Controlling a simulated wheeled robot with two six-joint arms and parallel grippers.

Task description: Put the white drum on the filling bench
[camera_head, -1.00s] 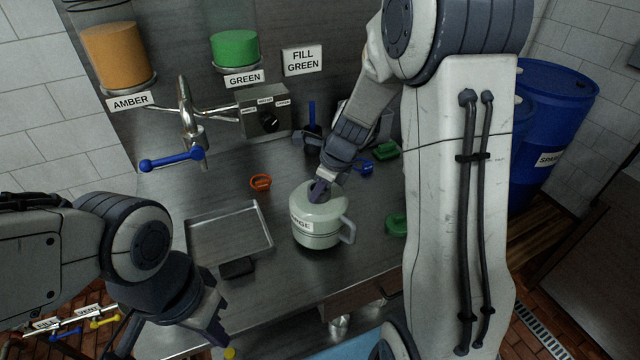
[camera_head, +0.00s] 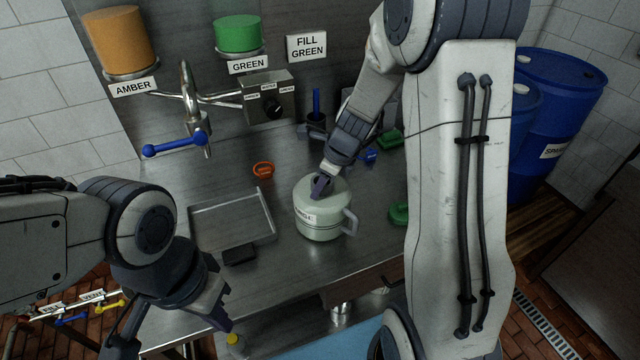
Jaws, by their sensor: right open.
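The white drum (camera_head: 318,223) is a pale, rounded container with a side handle and a partly hidden label. It stands upright on the steel filling bench (camera_head: 285,265), right of a shallow tray. My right gripper (camera_head: 321,188) reaches down to the top of the drum and is open there. Its fingers hide part of the lid, and I cannot tell whether they touch it. My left gripper (camera_head: 222,318) hangs low at the bench's front edge, away from the drum. Its jaw opening is unclear.
The shallow tray (camera_head: 200,208) and a dark block (camera_head: 239,255) lie left of the drum. An orange ring (camera_head: 263,169) and a green part (camera_head: 399,213) lie nearby. A tap with a blue lever (camera_head: 175,145) juts out behind. Blue barrels (camera_head: 563,95) stand at right.

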